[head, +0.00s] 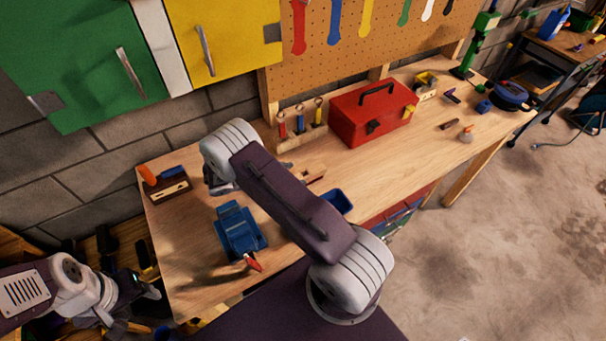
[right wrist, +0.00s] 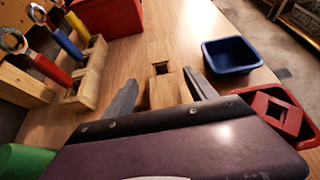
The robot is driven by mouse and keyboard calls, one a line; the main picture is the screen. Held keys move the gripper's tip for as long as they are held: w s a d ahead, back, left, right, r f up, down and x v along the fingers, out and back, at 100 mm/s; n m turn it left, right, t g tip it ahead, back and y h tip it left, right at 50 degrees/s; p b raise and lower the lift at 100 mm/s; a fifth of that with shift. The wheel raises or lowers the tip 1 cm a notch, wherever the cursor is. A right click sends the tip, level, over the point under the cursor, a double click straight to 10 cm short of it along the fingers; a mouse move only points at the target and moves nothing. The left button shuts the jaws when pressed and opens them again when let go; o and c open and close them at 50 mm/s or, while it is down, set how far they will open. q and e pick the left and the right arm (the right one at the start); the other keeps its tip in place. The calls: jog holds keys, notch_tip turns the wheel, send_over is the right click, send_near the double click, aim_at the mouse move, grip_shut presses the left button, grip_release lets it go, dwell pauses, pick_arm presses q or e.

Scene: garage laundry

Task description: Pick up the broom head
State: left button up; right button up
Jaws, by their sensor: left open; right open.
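A small light wooden block with a square socket, which looks like the broom head (right wrist: 163,88), lies on the workbench in the right wrist view. Part of it shows beside my right arm in the head view (head: 312,177). My right gripper (right wrist: 163,95) is open, with one grey finger on each side of the block; I cannot tell whether they touch it. In the head view my arm hides most of that gripper. My left gripper (head: 140,298) is open and empty at the lower left, by the bench's left edge.
A blue bin (right wrist: 232,55) and a red tray (right wrist: 282,122) are right of the block. A wooden tool holder (right wrist: 88,75) stands left. On the bench (head: 185,280) are a red toolbox (head: 370,112), a blue vise (head: 240,232) and a wooden caddy (head: 172,190).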

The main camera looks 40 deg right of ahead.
aim_at(307, 173)
jog(key=shift+w+d+f, duration=0.1)
jog(key=shift+w+d, duration=0.05)
jog(key=d, duration=0.1)
jog(key=s+d+f+p, duration=0.1)
jog(key=d+p, duration=0.1)
jog(key=d, duration=0.1)
jog(key=shift+s+f, duration=0.2)
jog(key=shift+s, duration=0.15)
jog(key=shift+d+f, duration=0.25)
jog(key=shift+w+f, duration=0.2)
jog(key=shift+w, duration=0.1)
jog(key=shift+a, duration=0.1)
jog(key=shift+c, duration=1.3)
jog(key=shift+s+r, duration=0.1)
jog(key=shift+s, duration=0.05)
grip_shut()
